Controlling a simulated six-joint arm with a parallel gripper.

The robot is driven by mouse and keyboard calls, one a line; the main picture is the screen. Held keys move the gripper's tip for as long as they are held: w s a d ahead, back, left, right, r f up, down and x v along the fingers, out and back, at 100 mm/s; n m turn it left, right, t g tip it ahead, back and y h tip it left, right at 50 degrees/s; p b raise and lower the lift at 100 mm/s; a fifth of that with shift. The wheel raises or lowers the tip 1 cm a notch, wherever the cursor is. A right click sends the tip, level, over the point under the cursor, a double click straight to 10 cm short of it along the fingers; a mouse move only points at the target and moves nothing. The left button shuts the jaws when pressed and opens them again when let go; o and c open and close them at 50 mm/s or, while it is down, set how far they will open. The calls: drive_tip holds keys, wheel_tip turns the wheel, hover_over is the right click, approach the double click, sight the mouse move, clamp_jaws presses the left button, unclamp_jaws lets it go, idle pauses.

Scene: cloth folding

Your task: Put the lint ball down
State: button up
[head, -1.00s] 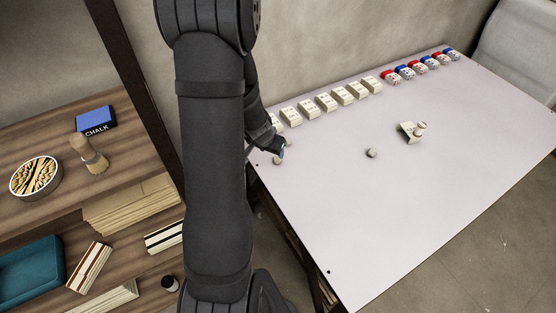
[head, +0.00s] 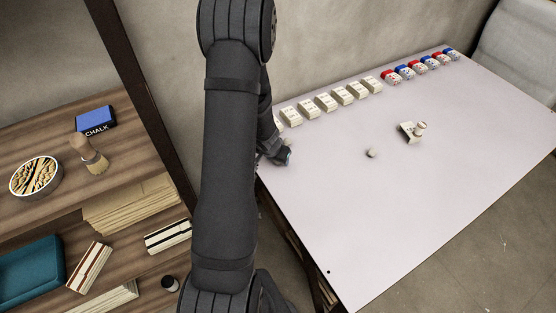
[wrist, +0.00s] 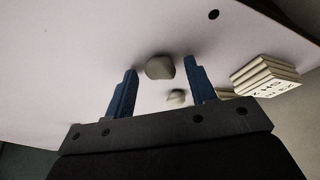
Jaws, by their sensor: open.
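My gripper (head: 287,157) is at the left end of the pale table, low over its surface. In the wrist view my gripper (wrist: 160,66) is open, its two blue fingers apart. A rounded grey lump (wrist: 160,67) shows between the fingertips. A second, smaller pale lump (wrist: 176,96) shows closer to the palm in the picture. I cannot tell which is the lint ball, or whether either touches a finger. In the head view a small grey ball (head: 371,153) lies alone mid-table. My arm and gripper hide whatever is beneath them there.
A row of pale lettered blocks (head: 323,102) runs along the table's (head: 400,210) back edge, with red and blue blocks (head: 417,66) beyond. A small pale piece with a round top (head: 412,131) stands right of the ball.

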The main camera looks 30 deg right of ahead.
clamp_jaws()
idle(0.5)
drive_tip(key=shift+r, duration=0.15)
drive_tip(key=shift+r, duration=0.7)
drive_tip(key=r, duration=0.1)
drive_tip(key=s+r, duration=0.1)
drive_tip(key=r, duration=0.1)
drive_tip(key=shift+d, duration=0.2)
drive_tip(key=s+d+r, duration=0.4)
drive_tip(key=s+r, duration=0.2)
drive_tip(key=s, duration=0.4)
drive_tip(key=w+r+n, duration=0.1)
drive_tip(key=w+r, duration=0.3)
drive_tip(key=r, duration=0.4)
drive_tip(key=w+a+r+n, duration=0.1)
drive_tip(key=w+r, duration=0.2)
drive_tip(key=r, duration=0.6)
drive_tip(key=w+r+n+t, duration=0.1)
drive_tip(key=w+r, duration=0.3)
drive_tip(key=r, duration=0.5)
drive_tip(key=shift+w+a+y, duration=0.2)
drive_tip(key=shift+w+y, duration=0.15)
drive_tip(key=shift+y, duration=0.05)
